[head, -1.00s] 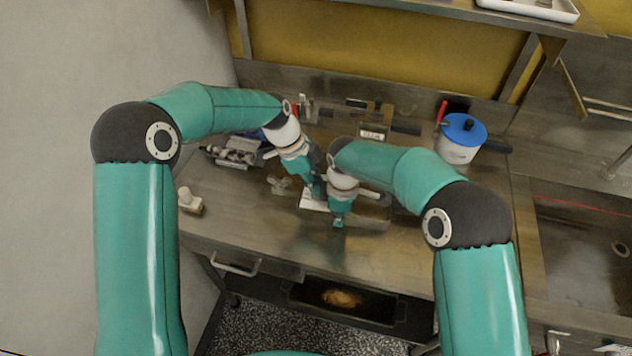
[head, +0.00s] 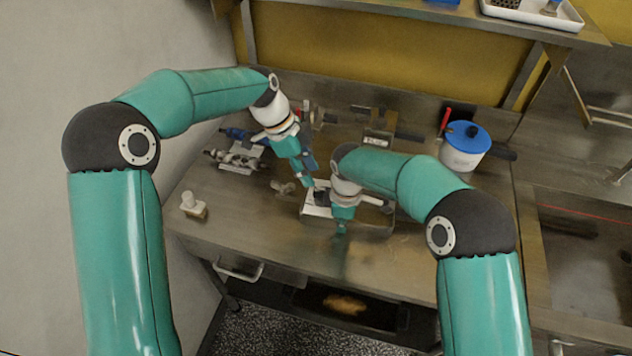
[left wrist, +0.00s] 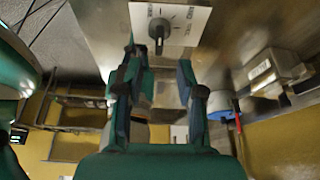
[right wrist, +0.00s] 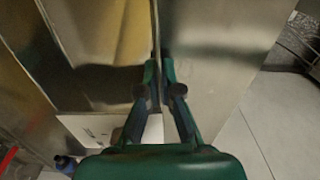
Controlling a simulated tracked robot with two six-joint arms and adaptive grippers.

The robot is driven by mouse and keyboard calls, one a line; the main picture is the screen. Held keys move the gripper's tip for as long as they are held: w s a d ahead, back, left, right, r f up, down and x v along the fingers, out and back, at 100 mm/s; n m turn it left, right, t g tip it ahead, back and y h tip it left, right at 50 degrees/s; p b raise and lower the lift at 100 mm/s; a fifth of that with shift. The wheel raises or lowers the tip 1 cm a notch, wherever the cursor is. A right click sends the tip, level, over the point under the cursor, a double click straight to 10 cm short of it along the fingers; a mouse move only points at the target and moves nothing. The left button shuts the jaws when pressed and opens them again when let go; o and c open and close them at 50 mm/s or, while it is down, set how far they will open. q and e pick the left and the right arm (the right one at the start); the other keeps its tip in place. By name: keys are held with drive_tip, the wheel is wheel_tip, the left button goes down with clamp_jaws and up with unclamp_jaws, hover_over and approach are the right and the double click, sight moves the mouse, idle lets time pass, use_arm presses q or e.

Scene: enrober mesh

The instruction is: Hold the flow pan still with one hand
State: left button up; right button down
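The flow pan (head: 374,226) is a shallow metal pan on the steel table, partly hidden under my right arm in the head view. In the right wrist view its thin upright wall (right wrist: 156,25) runs between the fingertips. My right gripper (right wrist: 158,72) points down with its fingers close together on that wall; it also shows in the head view (head: 341,229). My left gripper (head: 308,182) is empty, with its fingers apart in the left wrist view (left wrist: 158,65). It is just behind a white panel (head: 310,211) with a black dial knob (left wrist: 159,29).
A white pot with a blue lid (head: 466,146) stands at the back right. A metal fitting (head: 238,157) and a small pale block (head: 193,206) lie at the left. A sink (head: 590,240) is at the right. The table front is clear.

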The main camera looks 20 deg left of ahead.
use_arm(q)
drive_tip(key=v, duration=0.5)
use_arm(e)
drive_tip(key=c, duration=1.2)
unclamp_jaws()
drive_tip(key=shift+c, duration=0.2)
